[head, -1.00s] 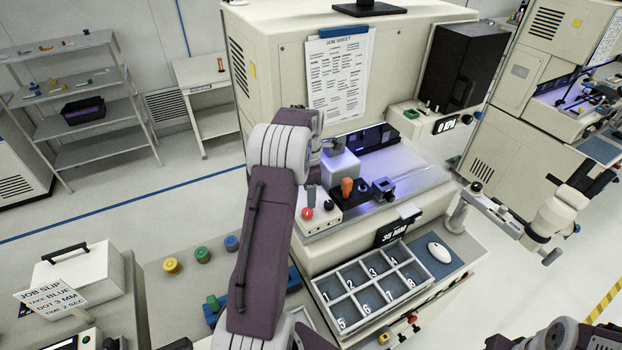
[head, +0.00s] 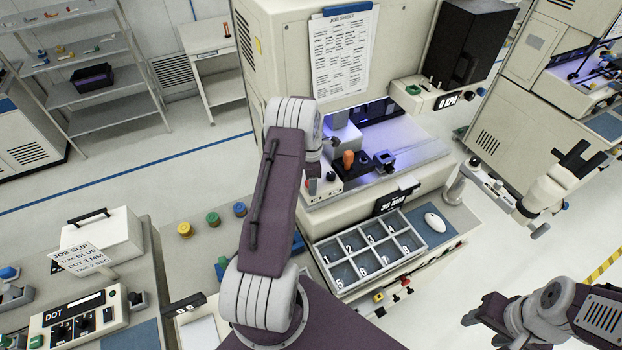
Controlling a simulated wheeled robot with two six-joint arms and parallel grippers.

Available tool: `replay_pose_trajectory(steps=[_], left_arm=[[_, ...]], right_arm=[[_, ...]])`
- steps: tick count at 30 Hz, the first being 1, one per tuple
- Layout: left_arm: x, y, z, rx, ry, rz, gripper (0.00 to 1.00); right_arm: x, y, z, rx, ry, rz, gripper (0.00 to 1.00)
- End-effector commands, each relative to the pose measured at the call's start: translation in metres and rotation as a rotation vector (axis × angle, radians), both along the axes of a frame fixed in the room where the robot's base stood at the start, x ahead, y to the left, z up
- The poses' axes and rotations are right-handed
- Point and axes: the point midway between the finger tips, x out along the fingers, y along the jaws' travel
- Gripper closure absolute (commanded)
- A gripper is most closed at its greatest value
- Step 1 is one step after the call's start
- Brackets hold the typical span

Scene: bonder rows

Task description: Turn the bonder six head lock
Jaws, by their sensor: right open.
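The bonder (head: 285,50) stands in the middle, with a lit work area. On its deck an orange upright knob (head: 348,159) sits on a black block (head: 352,175), beside a small dark clamp-like part (head: 384,161). I cannot tell which part is the head lock, and no number six label is readable on the machine. My left arm reaches up to the deck's left side; its gripper is mostly hidden behind the arm, near a small panel with dark knobs. My right gripper (head: 476,318) is open and empty at the lower right, well apart from the bonder.
A microscope on a swing arm (head: 555,195) juts out at right. Yellow, green and blue pots (head: 212,219), a job slip (head: 85,258) and a dot controller (head: 80,318) are at left.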

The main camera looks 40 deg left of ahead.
Motion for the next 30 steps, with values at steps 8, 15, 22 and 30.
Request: replay_pose_trajectory(steps=[8,15,22,30], left_arm=[[0.0,0.0,0.0,0.001,-0.001,0.0,0.89],[0.0,0.0,0.0,0.001,-0.001,-0.009,1.0],[0.001,0.001,-0.001,0.002,-0.002,-0.09,1.0],[0.002,0.001,-0.001,0.004,-0.003,-0.312,1.0]], right_arm=[[0.0,0.0,-0.001,0.0,0.0,0.0,0.48],[0.0,0.0,-0.002,0.0,0.0,0.0,0.48],[0.0,0.0,-0.01,0.0,0.0,0.0,0.48],[0.0,0.0,-0.026,0.0,0.0,0.0,0.48]])
